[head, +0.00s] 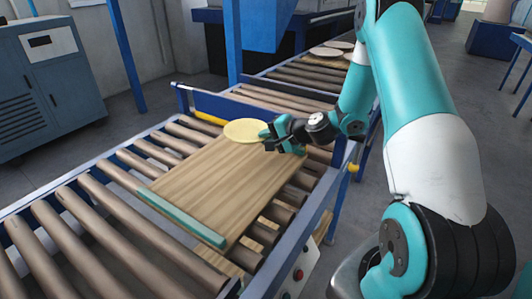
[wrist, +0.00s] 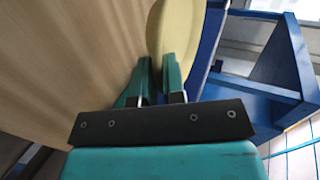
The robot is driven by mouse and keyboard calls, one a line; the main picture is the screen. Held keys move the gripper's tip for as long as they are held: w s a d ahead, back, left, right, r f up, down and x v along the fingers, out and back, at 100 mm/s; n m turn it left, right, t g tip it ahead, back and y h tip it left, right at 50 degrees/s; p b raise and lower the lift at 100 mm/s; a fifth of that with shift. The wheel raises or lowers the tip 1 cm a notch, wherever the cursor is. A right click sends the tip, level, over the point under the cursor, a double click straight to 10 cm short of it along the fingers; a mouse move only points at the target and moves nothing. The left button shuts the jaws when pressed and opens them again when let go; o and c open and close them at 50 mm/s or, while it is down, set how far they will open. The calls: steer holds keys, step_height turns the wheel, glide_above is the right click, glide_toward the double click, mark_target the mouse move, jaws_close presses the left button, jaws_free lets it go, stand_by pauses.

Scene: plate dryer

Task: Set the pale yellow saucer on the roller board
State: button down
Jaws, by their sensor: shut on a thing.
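The pale yellow saucer (head: 246,130) is at the far end of the wooden roller board (head: 225,180) in the head view. My gripper (head: 270,134) is shut on the saucer's right edge. In the wrist view the saucer (wrist: 172,30) stands edge-on between the green fingers of my gripper (wrist: 158,78), with the board (wrist: 70,60) filling the left side. The saucer is over or at the board's far edge; I cannot tell whether it touches the board. The fingers hide the gripped part of its rim.
The board lies on a roller conveyor (head: 110,210) with blue side rails. A green strip (head: 182,216) crosses the board's near end. Several pale plates (head: 327,51) lie on the conveyor further back. A blue-grey cabinet (head: 48,85) stands at left. Most of the board is clear.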

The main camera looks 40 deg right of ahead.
mark_target(267, 160)
steer(key=shift+f, duration=2.8)
steer(key=shift+f, duration=0.25)
steer(key=c, duration=1.5)
jaws_free()
steer(key=shift+r, duration=0.1)
steer(key=shift+o, duration=0.2)
